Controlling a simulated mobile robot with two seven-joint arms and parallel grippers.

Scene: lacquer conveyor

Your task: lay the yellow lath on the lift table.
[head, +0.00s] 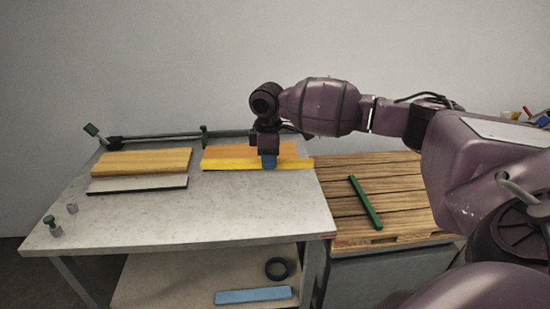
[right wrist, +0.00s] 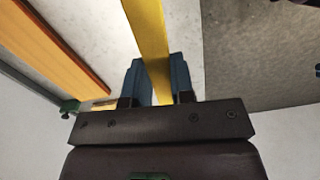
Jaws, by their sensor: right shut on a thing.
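The yellow lath (head: 225,164) is a long thin bar in front of an orange board (head: 225,151) at the back right of the grey table (head: 240,212). My right gripper (head: 269,163), with blue fingers, is shut on it toward its right part. In the right wrist view the lath (right wrist: 148,35) runs between the two fingers of the gripper (right wrist: 158,75). I cannot tell whether it touches the tabletop. A slatted wooden top (head: 400,185), which may be the lift table, stands to the right. My left gripper is not in view.
A green lath (head: 365,202) lies on the slatted top, with bare slats on both sides. A yellowish board (head: 145,161) and a pale, dark-edged board (head: 140,183) lie at the table's left. A rail (head: 165,138) runs along the back. A blue bar (head: 253,295) and dark ring (head: 277,268) are below.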

